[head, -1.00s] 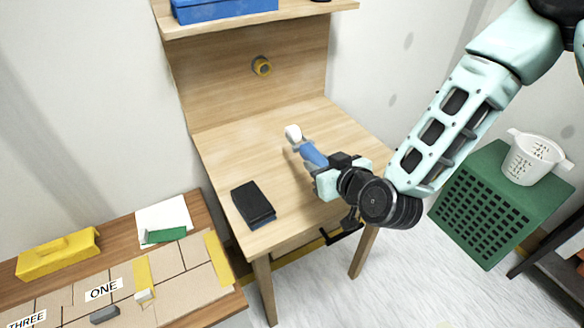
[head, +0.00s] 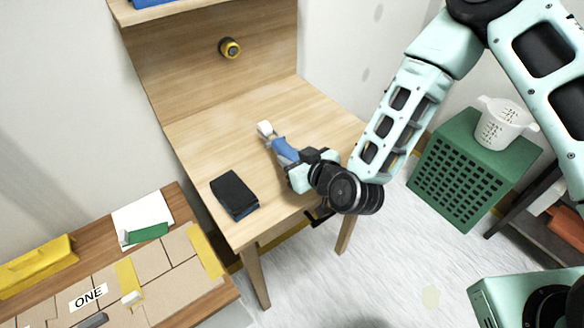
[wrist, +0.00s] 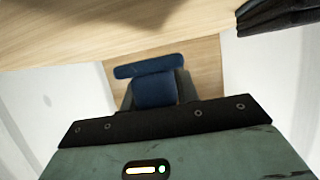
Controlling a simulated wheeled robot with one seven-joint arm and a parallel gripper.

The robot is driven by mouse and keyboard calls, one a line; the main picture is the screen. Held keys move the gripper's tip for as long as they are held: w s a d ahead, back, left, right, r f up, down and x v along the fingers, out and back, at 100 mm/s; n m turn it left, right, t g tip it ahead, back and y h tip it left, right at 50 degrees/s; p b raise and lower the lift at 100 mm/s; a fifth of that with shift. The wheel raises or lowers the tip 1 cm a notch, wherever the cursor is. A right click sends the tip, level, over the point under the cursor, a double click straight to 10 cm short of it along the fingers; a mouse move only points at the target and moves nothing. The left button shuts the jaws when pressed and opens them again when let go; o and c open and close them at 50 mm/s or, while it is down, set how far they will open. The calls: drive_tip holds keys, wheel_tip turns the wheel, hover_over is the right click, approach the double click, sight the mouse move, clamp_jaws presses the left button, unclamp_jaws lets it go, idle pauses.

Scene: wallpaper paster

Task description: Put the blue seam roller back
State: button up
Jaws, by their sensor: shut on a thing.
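The blue seam roller (head: 285,150) has a blue handle and a white head. My gripper (head: 290,165) is shut on its handle, over the wooden desk (head: 225,130). The white end points away from me, toward the back of the desk. I cannot tell whether the roller touches the desk top. In the wrist view the blue handle (wrist: 153,90) shows between the fingers, with the white head out of sight.
A dark block (head: 234,194) lies at the desk's front left. A yellow-ringed peg (head: 229,48) is on the desk's back panel. A low table (head: 170,205) with cardboard panels is at left. A green crate (head: 455,170) bearing a white measuring cup (head: 500,125) is at right.

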drive_tip(key=shift+f, duration=1.95)
drive_tip(key=shift+f, duration=0.2)
drive_tip(key=o, duration=1.1)
